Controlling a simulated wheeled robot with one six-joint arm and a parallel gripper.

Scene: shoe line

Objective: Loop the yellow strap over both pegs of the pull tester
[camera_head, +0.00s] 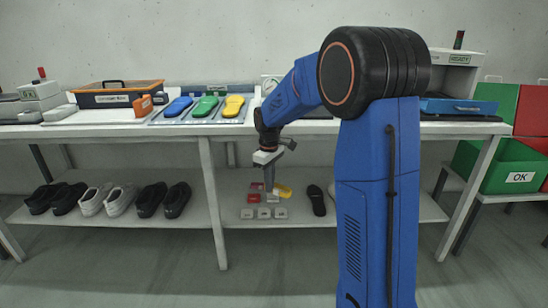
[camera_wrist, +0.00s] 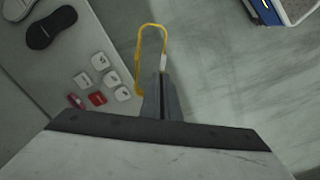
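The yellow strap (camera_wrist: 140,48) is a thin elongated loop with a white tag, extending beyond my fingertips in the wrist view. It also shows as a small yellow shape (camera_head: 284,190) beside my fingertips in the head view. My gripper (camera_wrist: 163,78) looks shut on one end of the strap; its fingers lie close together. In the head view my gripper (camera_head: 270,190) points down in front of the lower shelf, below the tabletop's front edge. I cannot identify the pull tester or its pegs in either view; my arm hides part of the table.
The lower shelf (camera_head: 235,212) holds several shoes and small white and red blocks (camera_wrist: 97,98). Above is the table (camera_head: 110,117) with coloured insoles (camera_head: 205,106) and an orange-black box (camera_head: 118,94). Green bins (camera_head: 500,170) stand right. Open floor (camera_wrist: 230,100) shows beside the strap.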

